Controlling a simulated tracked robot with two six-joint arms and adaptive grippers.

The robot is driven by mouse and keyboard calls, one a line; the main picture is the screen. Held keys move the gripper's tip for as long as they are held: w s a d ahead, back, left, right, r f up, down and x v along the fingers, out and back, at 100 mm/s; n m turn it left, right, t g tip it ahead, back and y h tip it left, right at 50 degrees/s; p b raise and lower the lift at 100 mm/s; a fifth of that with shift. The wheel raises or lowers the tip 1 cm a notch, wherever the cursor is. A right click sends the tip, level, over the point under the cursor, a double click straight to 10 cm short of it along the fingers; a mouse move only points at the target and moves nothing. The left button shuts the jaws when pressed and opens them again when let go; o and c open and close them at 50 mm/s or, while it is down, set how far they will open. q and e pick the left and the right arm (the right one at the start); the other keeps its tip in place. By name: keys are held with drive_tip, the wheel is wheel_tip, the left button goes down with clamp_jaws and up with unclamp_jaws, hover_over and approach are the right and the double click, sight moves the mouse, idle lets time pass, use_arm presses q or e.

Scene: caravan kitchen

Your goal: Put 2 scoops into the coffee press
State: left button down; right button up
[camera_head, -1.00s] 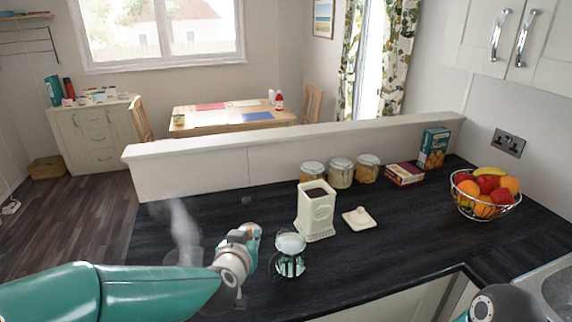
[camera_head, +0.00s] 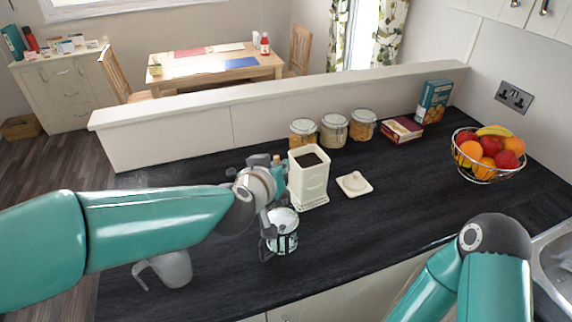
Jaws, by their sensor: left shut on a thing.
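The coffee press (camera_head: 284,242), a glass jug with a pale top and dark frame, stands upright on the dark worktop. Behind it is an open cream canister (camera_head: 312,188) with dark contents. Its square lid (camera_head: 354,184) lies to the right. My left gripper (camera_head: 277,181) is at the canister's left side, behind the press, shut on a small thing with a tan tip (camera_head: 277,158). That thing is mostly hidden; it may be a scoop, but I cannot tell, nor whether it touches the canister. My right arm enters at lower right; its gripper is out of view.
A pale kettle-like jug (camera_head: 170,269) stands at the counter's left front. Several lidded jars (camera_head: 334,131), a flat red box (camera_head: 401,130) and a blue box (camera_head: 433,101) line the low wall. A fruit bowl (camera_head: 488,172) stands right. The worktop's middle right is clear.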

use_arm(q)
drive_tip(key=shift+w+a+f+n+h, duration=0.3)
drive_tip(key=shift+a+f+n, duration=0.15)
drive_tip(key=shift+a, duration=0.1)
drive_tip(key=w+a+f+n+g+h+b, duration=0.2)
drive_tip(key=a+f+n+h+b, duration=0.3)
drive_tip(key=b, duration=1.7)
wheel_tip(320, 180, down, 4)
drive_tip(key=w+n+h, duration=0.1)
drive_tip(key=n, duration=0.2)
drive_tip(key=shift+a+g+h, duration=0.3)
drive_tip(key=shift+a, duration=0.05)
drive_tip(key=shift+a+r+n, duration=0.1)
drive_tip(key=shift+n, duration=0.15)
idle(0.9)
